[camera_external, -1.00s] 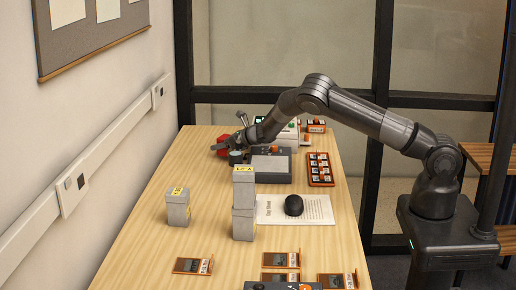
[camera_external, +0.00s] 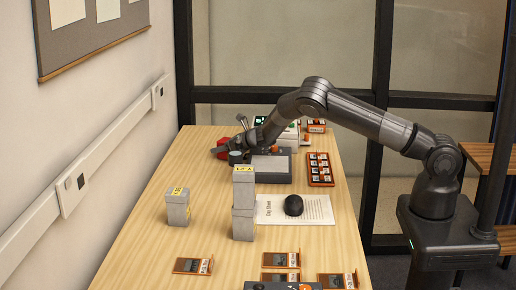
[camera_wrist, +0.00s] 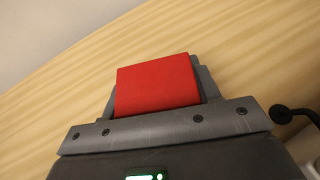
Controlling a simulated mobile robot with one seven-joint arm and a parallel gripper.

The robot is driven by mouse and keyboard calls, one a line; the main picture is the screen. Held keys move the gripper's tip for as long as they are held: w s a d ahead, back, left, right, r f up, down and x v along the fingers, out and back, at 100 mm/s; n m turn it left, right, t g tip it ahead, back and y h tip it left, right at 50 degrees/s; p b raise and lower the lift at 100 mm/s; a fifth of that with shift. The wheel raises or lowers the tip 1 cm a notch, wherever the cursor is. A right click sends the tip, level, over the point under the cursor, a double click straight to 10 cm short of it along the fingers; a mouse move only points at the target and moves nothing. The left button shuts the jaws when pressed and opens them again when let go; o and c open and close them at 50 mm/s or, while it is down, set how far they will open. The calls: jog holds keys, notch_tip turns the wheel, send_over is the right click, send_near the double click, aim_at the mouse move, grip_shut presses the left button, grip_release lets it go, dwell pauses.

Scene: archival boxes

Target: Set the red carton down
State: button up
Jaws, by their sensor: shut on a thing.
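The red carton (camera_wrist: 157,84) is between the fingers of my gripper (camera_wrist: 158,90) in the wrist view, with bare wooden table (camera_wrist: 60,75) around it. In the external view my gripper (camera_external: 221,150) is low over the far left part of the table (camera_external: 200,155). The red carton (camera_external: 223,143) shows there only in part, beside the fingers. My gripper is shut on the carton. I cannot tell whether the carton's underside touches the table.
A dark device (camera_external: 268,166) stands just right of my gripper. Grey boxes (camera_external: 178,206), two of them stacked (camera_external: 243,190), stand nearer the camera. The table's left side is clear.

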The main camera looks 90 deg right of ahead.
aim_at(222, 139)
jog(key=shift+f, duration=0.15)
jog(key=o, duration=1.1)
jog(key=shift+c, duration=0.2)
jog(key=shift+r, duration=0.35)
notch_tip(222, 139, up, 3)
jog(key=shift+r, duration=0.1)
jog(key=s+d+r, duration=0.5)
jog(key=s+r, duration=0.2)
jog(key=s, duration=0.3)
jog(key=shift+d, duration=0.35)
jog(key=shift+s+r, duration=0.1)
